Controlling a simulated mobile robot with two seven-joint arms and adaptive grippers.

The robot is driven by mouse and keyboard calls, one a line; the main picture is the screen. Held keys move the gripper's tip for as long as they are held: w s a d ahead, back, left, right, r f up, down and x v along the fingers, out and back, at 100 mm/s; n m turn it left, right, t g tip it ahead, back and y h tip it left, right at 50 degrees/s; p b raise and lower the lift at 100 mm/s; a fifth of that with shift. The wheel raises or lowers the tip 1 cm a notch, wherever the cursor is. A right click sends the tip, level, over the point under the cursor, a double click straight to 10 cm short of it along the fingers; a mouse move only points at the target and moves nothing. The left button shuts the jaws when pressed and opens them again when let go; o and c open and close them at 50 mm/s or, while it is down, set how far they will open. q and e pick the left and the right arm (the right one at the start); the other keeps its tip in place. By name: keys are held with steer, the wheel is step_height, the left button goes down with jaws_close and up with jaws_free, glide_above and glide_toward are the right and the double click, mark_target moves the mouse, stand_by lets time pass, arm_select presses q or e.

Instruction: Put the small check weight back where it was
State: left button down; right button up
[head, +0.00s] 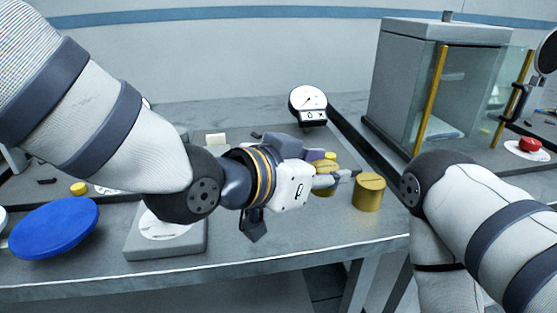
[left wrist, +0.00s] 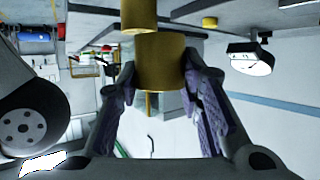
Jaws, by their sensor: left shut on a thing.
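My left gripper (head: 335,178) is shut on a brass cylindrical weight (left wrist: 160,62), which sits between its two purple-padded fingers in the left wrist view. In the head view the held weight (head: 325,168) is partly hidden by a finger. A larger-looking brass weight (head: 368,193) stands upright on the table just right of the fingertips; a brass cylinder also shows above the held one in the left wrist view (left wrist: 138,15). Another brass piece (left wrist: 209,22) is farther back. I cannot tell whether the held weight touches the table. My right gripper is out of view.
A dial gauge (head: 308,103) stands behind the gripper. A glass-fronted cabinet with brass edges (head: 432,95) is at the back right. A pad with a white disc (head: 165,240) and a blue round disc (head: 55,228) lie at the left. The table's front edge is close.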

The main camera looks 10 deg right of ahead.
mark_target(312, 213)
arm_select(q)
steer(key=f, duration=0.1)
steer(key=w+f, duration=0.1)
steer(key=shift+w+f, duration=0.25)
steer(key=shift+f, duration=0.15)
steer(key=shift+w+f+b, duration=0.3)
steer(key=shift+w+f, duration=0.15)
steer(key=shift+w, duration=0.1)
steer(key=f, duration=0.3)
steer(key=shift+w+f, duration=0.2)
steer(key=shift+f, duration=0.05)
steer(key=shift+r, duration=0.15)
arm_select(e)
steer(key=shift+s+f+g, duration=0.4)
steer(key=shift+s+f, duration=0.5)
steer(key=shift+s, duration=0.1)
arm_select(q)
steer(key=c, duration=1.1)
jaws_free()
steer(key=shift+a+f, duration=0.1)
steer(key=shift+f, duration=0.1)
